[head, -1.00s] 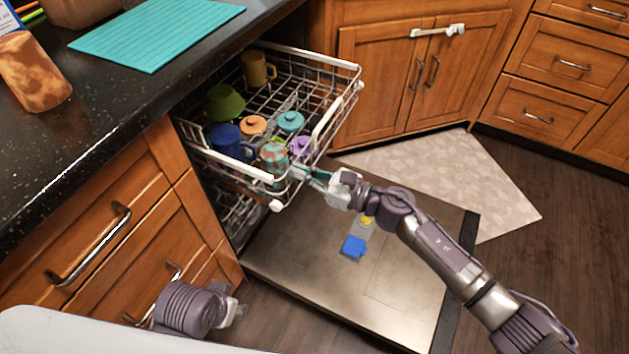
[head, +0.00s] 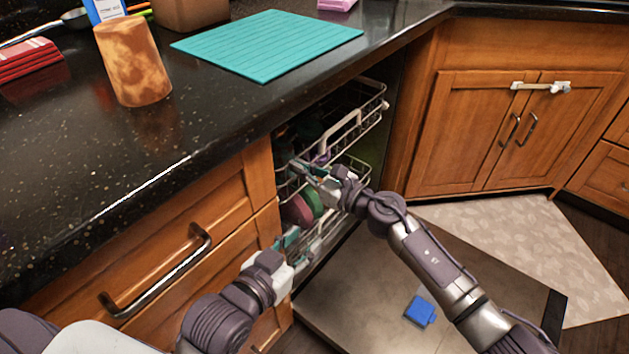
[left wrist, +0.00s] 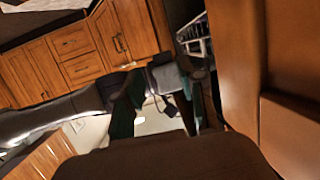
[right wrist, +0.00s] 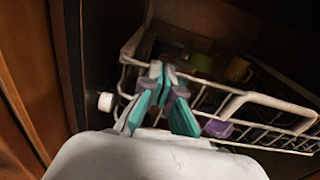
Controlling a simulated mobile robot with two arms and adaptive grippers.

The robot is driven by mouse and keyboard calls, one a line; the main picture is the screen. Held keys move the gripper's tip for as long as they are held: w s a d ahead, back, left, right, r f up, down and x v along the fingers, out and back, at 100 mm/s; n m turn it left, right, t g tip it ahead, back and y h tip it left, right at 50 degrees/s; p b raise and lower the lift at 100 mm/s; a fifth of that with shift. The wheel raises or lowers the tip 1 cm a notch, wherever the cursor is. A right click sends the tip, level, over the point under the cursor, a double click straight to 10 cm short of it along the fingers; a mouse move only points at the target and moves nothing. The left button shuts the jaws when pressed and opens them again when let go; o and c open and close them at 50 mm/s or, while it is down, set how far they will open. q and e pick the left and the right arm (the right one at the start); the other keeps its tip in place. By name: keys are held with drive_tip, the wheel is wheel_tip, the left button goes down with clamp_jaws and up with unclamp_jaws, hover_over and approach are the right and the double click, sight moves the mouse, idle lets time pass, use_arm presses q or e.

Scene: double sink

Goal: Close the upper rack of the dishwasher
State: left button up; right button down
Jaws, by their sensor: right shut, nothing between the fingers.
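The upper rack (head: 352,133) of the dishwasher is pushed mostly in under the counter; its white front rail and handle still stick out past the counter edge. It also shows in the right wrist view (right wrist: 270,101), with cups inside, one of them purple (right wrist: 217,128). My right gripper (head: 303,171) is shut and empty, its fingertips against or very close to the rack's front wires; contact is not clear. My left gripper (head: 285,240) is lower, beside the cabinet edge and the lower rack. In the left wrist view its fingers (left wrist: 158,100) are apart with nothing held.
The dishwasher door (head: 365,285) lies open and low, with a blue dispenser lid (head: 420,311). The lower rack (head: 322,238) holds plates. The black counter (head: 200,150) overhangs the opening. A cabinet (head: 470,130) stands at right.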

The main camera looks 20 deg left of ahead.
use_arm(q)
drive_tip(key=r+t, duration=0.2)
drive_tip(key=r, duration=0.1)
drive_tip(key=w+r+h, duration=0.1)
drive_tip(key=shift+w+d+r+t+b, duration=0.1)
drive_tip(key=shift+d+r+t+b, duration=0.1)
drive_tip(key=shift+d+t+b, duration=0.15)
use_arm(e)
drive_tip(key=shift+w+a+r, duration=0.15)
drive_tip(key=shift+w+a, duration=0.05)
drive_tip(key=shift+a, duration=0.3)
drive_tip(key=shift+w+a+r, duration=0.15)
drive_tip(key=shift+a, duration=0.35)
drive_tip(key=shift+r, duration=0.1)
